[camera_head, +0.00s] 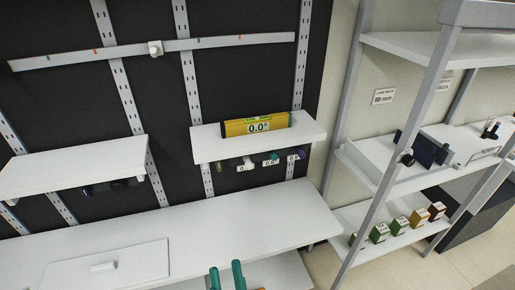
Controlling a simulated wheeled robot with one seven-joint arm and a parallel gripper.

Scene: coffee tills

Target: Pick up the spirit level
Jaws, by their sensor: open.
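The spirit level (257,125) is a yellow bar with dark ends, green patches along its top and a white panel reading 0.0°. My gripper (226,276) shows only as two teal fingers at the bottom edge, left of centre. The fingers stand apart with a gap between them and nothing visible in it. They appear well in front of and below the spirit level. The rest of the gripper is out of the picture.
Small tagged items (270,160) hang under the level's shelf. A wide white counter (205,232) runs below, mostly bare, with a flat white panel (105,267) at left. A bare shelf (75,167) is left. A metal rack (400,185) with several small boxes stands right.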

